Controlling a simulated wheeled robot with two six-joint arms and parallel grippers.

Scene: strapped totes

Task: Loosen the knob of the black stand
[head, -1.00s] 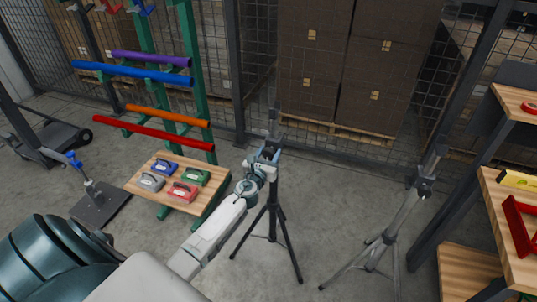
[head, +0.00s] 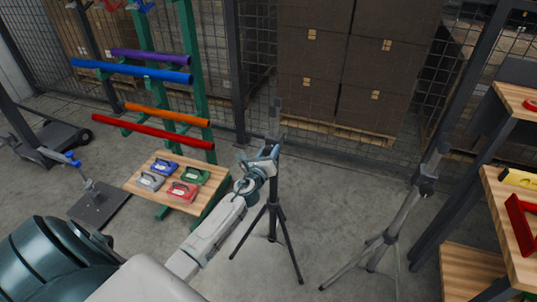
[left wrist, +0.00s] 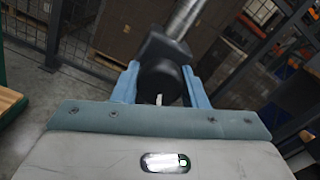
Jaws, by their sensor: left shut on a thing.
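The black stand (head: 272,212) is a tripod standing upright on the floor in the middle of the head view. Its upper post rises above its collar. My left gripper (head: 268,157) is at the collar near the top of the stand. In the left wrist view its two blue-grey fingers (left wrist: 160,88) are shut on the black round knob (left wrist: 159,78), one finger on each side. A small pale mark shows on the knob's face. Behind the knob are the black collar and a grey metal post. My right gripper is out of view.
A grey tripod stand (head: 388,232) stands to the right. A wooden shelf unit (head: 490,215) is at the far right. A low wooden board (head: 150,185) with coloured handled blocks and a green rack (head: 190,60) with coloured tubes are at left. A mesh fence runs behind.

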